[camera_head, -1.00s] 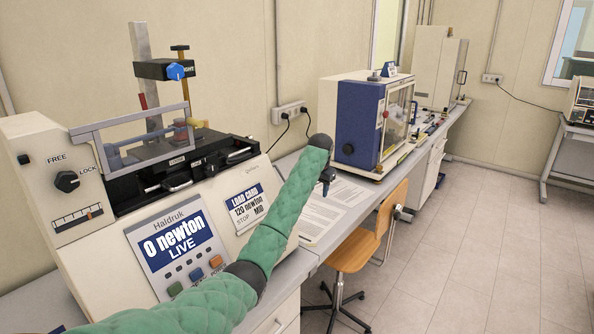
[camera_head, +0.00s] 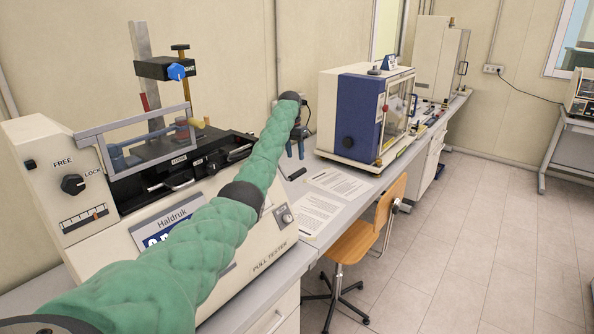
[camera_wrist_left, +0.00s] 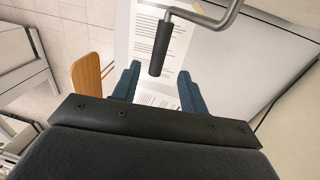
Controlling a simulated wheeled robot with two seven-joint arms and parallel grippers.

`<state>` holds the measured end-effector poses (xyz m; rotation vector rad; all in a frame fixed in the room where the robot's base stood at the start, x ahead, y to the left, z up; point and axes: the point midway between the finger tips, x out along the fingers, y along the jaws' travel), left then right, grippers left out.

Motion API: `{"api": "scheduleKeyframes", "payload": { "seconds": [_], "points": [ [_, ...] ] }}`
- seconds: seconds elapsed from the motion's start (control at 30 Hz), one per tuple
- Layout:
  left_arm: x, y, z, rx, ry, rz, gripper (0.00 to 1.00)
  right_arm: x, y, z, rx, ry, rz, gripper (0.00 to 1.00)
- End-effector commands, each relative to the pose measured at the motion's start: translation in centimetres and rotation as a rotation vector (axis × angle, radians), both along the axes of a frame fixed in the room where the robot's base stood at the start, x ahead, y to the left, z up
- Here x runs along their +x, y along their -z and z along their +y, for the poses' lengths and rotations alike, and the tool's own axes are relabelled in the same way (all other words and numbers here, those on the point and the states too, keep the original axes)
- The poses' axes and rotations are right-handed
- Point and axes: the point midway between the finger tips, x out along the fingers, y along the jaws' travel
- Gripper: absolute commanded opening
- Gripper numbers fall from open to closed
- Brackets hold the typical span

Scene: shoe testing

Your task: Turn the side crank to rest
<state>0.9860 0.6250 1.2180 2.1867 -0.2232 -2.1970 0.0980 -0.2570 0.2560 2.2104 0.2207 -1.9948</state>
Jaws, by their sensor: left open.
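The side crank is on the right side of the cream pull tester (camera_head: 270,257). Its black grip (camera_head: 297,174) shows just below my left gripper (camera_head: 296,150). In the left wrist view the crank has a bent grey metal arm (camera_wrist_left: 212,20) and a black cylindrical grip (camera_wrist_left: 159,48). My left gripper (camera_wrist_left: 158,88) is open and empty, its two blue fingers apart. The crank grip lies ahead of the gap between the fingertips, not clasped. My right gripper is not in view.
Printed sheets (camera_head: 337,183) lie on the bench right of the tester. A blue and white cabinet machine (camera_head: 350,115) stands farther along the bench. An orange wooden chair (camera_head: 372,230) is by the bench's front edge. The floor to the right is clear.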

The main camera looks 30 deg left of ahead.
Motion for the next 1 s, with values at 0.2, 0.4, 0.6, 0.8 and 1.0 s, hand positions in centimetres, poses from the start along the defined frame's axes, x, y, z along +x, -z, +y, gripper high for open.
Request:
{"api": "scheduleKeyframes", "payload": {
  "seconds": [0.2, 0.4, 0.6, 0.8, 1.0],
  "points": [
    [-0.1, 2.1, -0.3, -0.001, 0.002, 0.005, 0.43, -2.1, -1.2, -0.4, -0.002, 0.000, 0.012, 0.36],
    [-0.2, 5.0, -0.7, -0.001, 0.001, 0.004, 0.43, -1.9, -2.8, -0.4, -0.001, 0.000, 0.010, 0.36],
    [-0.1, 7.0, -1.0, -0.001, 0.001, 0.003, 0.43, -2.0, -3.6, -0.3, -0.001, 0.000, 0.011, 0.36],
    [-0.1, 7.6, -1.0, 0.000, 0.001, 0.002, 0.43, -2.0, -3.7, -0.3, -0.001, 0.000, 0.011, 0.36],
    [-0.1, 7.6, -1.0, 0.000, 0.001, 0.001, 0.38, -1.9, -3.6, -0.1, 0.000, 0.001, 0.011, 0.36]
  ]
}}
